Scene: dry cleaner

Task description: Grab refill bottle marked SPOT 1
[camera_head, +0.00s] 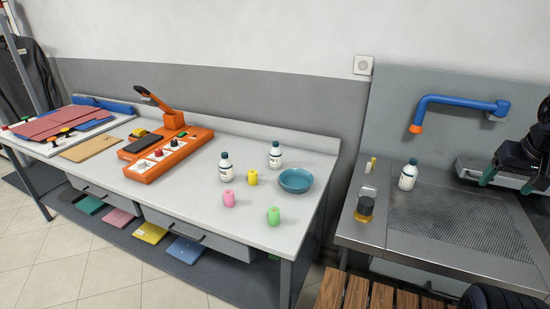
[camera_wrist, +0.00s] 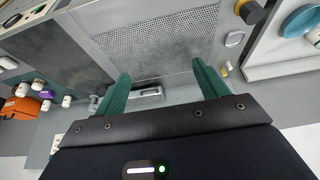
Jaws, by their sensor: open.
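Three white bottles with dark caps show in the head view; their labels are too small to read, so I cannot tell which is SPOT 1. One bottle (camera_head: 226,169) stands upright near the middle of the white table (camera_head: 158,207). A second bottle (camera_head: 275,156) stands behind it to the right. A third bottle (camera_head: 408,176) stands on the metal worktop beside the perforated panel. My gripper (camera_head: 507,181) is at the right edge of the head view, right of the third bottle and apart from it. In the wrist view its green fingers (camera_wrist: 161,74) are spread and empty.
A teal bowl (camera_head: 296,181) and pink, yellow and green cylinders stand near the table bottles. An orange device (camera_head: 168,153) is to their left. A blue arm (camera_head: 455,101) overhangs the perforated panel (camera_head: 455,222), which is clear.

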